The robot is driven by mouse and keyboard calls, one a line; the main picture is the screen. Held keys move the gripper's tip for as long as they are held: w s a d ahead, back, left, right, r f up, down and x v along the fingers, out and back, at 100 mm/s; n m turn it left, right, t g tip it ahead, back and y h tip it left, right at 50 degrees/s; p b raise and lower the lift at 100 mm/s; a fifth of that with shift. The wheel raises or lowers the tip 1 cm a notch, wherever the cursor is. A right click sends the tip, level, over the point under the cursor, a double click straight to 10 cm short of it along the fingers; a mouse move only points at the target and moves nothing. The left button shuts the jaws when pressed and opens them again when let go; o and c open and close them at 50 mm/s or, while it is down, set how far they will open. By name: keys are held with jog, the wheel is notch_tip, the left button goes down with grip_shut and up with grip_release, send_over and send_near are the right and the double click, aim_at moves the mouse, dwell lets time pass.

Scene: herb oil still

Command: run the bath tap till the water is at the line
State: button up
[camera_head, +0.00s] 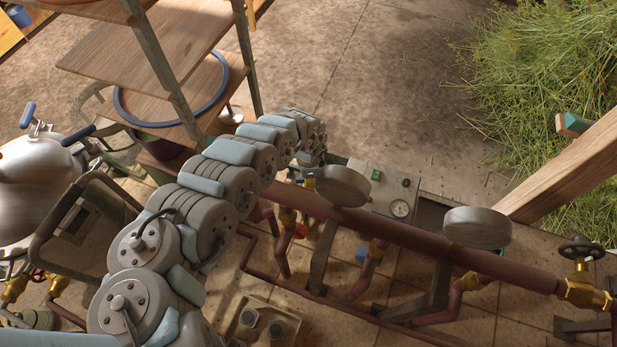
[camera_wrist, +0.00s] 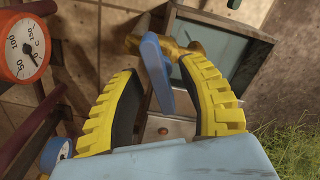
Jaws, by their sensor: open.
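In the wrist view my gripper (camera_wrist: 160,78) is open, its yellow-ribbed fingers with dark pads apart. A blue lever handle (camera_wrist: 157,70) stands between the fingers, with gaps on both sides. It joins a brass tap body (camera_wrist: 186,50) just behind it. Beyond the tap is a grey-rimmed box-like bath (camera_wrist: 262,40) with a teal inside, partly covered by the right finger. I cannot make out a water level or a line in it.
A red dial gauge (camera_wrist: 22,48) is at left in the wrist view. Wooden shelves (camera_head: 150,50) stand left; herbs (camera_head: 545,70) lie right.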

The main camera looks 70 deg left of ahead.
grip_shut()
jog(key=shift+r, duration=0.1)
dwell(0.3)
jog(key=shift+w+r+m+p, duration=0.1)
jog(key=shift+r+m+p, duration=0.05)
jog(key=shift+m+p, duration=1.65)
jog(key=shift+m, duration=1.1)
jog(key=shift+f, duration=0.2)
grip_release()
